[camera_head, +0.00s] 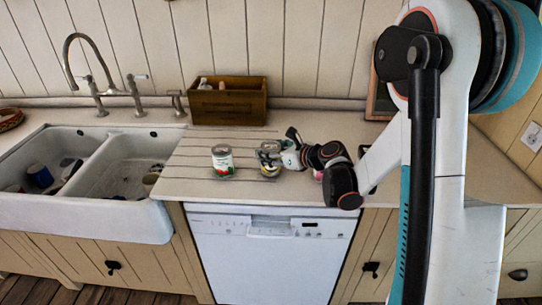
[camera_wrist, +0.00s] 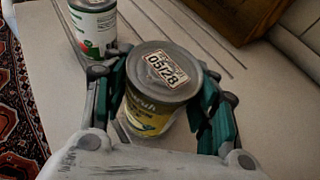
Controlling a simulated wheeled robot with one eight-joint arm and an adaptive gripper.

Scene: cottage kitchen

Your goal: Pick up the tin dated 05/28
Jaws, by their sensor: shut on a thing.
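The tin dated 05/28 (camera_wrist: 152,112) has a yellow label and a grey lid with a date tag reading 05/28. In the wrist view it stands between the fingers of my gripper (camera_wrist: 165,115), which are shut on its sides. In the head view this tin (camera_head: 267,164) is on the grooved counter, partly hidden by my gripper (camera_head: 278,158). I cannot tell whether it is clear of the counter. A second tin (camera_head: 222,161), with a white, red and green label, stands to its left; it also shows in the wrist view (camera_wrist: 92,27).
A pinkish-red item (camera_head: 318,174) is mostly hidden behind my arm. A wooden box (camera_head: 228,101) stands at the back of the counter (camera_head: 190,186). A double sink (camera_head: 85,215) with cups in it is at left. A white dishwasher (camera_head: 270,265) is below.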

